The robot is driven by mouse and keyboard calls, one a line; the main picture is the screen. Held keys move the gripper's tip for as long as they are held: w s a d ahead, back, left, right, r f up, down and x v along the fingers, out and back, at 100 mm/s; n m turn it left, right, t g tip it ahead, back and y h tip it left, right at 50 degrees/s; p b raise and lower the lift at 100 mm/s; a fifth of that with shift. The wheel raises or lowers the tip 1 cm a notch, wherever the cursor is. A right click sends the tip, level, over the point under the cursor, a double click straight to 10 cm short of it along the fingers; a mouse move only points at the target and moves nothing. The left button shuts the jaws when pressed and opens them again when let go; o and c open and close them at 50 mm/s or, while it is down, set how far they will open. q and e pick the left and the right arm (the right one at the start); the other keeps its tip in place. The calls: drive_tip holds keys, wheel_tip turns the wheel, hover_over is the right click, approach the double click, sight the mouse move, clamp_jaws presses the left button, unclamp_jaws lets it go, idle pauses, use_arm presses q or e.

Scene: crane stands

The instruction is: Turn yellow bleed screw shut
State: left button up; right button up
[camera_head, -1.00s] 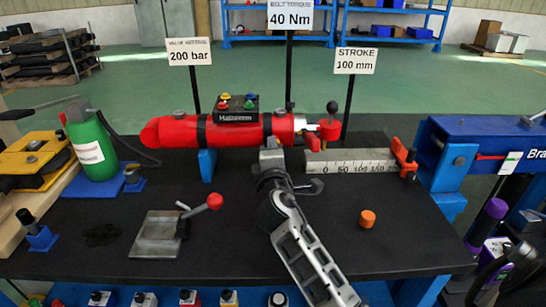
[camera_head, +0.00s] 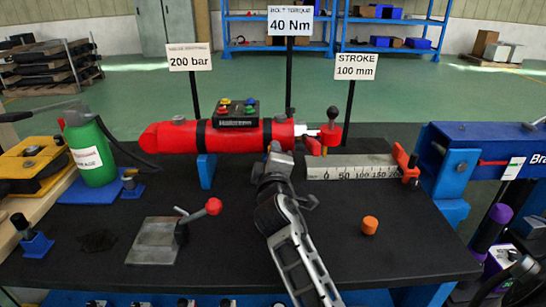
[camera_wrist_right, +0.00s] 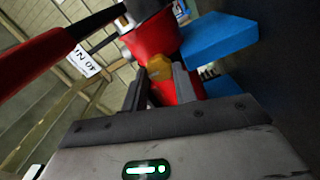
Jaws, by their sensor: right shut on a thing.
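The yellow bleed screw (camera_wrist_right: 158,68) shows in the right wrist view as a hex head against the red cylinder. My right gripper (camera_wrist_right: 160,85) has its two fingers on either side of the screw head and is shut on it. In the head view my right gripper (camera_head: 279,152) reaches up to the underside front of the red cylinder (camera_head: 225,137), and the screw is hidden there. The cylinder lies level on a blue support (camera_head: 207,170). I cannot tell how far the screw is turned in. My left gripper is not in view.
A lever block with a red knob (camera_head: 213,206) stands front left, and an orange cap (camera_head: 369,225) lies front right. A steel scale (camera_head: 350,172) lies right of the gripper. A green bottle (camera_head: 92,155) stands left. The black tabletop (camera_head: 225,260) is clear in front.

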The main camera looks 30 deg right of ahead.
drive_tip(key=shift+f, duration=0.1)
drive_tip(key=o, duration=0.9)
drive_tip(key=shift+o, duration=0.4)
